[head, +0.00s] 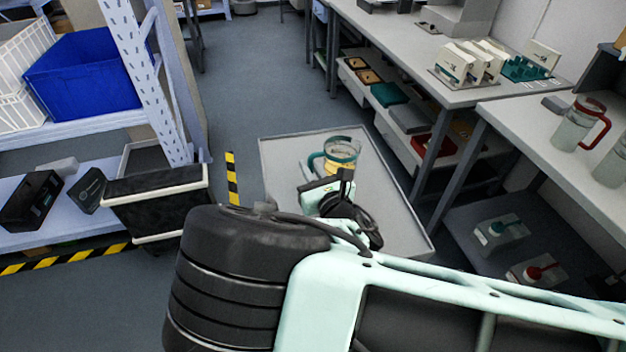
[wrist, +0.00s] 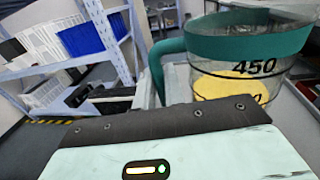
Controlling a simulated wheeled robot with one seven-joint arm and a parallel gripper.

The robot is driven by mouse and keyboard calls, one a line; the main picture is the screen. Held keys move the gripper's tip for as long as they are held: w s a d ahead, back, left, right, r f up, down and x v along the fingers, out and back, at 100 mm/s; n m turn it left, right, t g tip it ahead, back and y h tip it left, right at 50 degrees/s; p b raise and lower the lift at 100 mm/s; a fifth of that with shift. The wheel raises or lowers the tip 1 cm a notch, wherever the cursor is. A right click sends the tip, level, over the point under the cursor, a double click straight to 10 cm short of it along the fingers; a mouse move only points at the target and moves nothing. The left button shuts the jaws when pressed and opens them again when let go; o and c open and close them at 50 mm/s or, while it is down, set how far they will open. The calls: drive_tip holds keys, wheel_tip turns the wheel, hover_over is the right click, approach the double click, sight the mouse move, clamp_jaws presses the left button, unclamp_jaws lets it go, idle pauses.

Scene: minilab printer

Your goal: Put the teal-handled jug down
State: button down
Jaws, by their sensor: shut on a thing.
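The teal-handled jug (head: 341,153) is clear with a teal rim band and holds something yellow. It appears over the far part of a grey tray-like surface (head: 390,217) in the head view; whether it touches that surface I cannot tell. In the wrist view the jug (wrist: 240,62) fills the upper right, looks upright, and shows a 450 mark. Its teal handle (wrist: 157,68) points left. My gripper (head: 326,181) is shut on the jug by its handle; the fingertips are mostly hidden behind the wrist housing and arm.
A black bin (head: 158,203) stands left of the grey surface. A shelf rack with a blue crate (head: 84,72) is at the left. Benches line the right, one with a red-handled jug (head: 580,124). The grey surface is bare around the jug.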

drive_tip(key=shift+f+p, duration=0.3)
drive_tip(key=shift+f, duration=1.6)
drive_tip(key=shift+f, duration=0.15)
drive_tip(key=c, duration=1.5)
unclamp_jaws()
